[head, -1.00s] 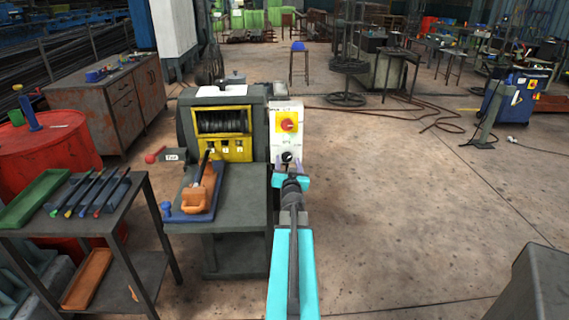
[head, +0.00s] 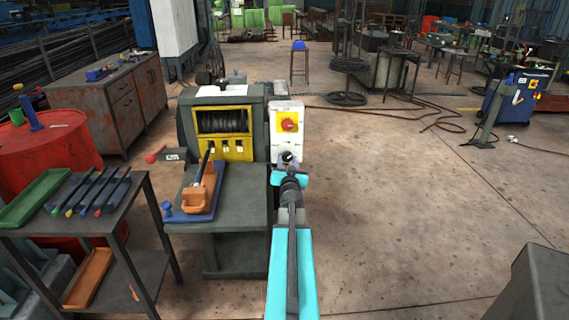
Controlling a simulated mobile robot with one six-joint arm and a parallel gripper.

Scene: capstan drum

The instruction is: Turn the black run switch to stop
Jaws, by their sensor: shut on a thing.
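The black run switch (head: 288,157) sits low on the white control panel (head: 274,137), under a red knob on a yellow plate (head: 289,125). My gripper (head: 288,168) is at the lower part of the panel, right at the switch, seen from behind along my teal arm. It is shut on the black switch. The fingertips and part of the switch are hard to make out, and the way the switch points cannot be read clearly.
Left of the panel stands the capstan drum (head: 223,121) in a yellow frame. A tool cart (head: 150,222) stands at the left. The floor to the right is open.

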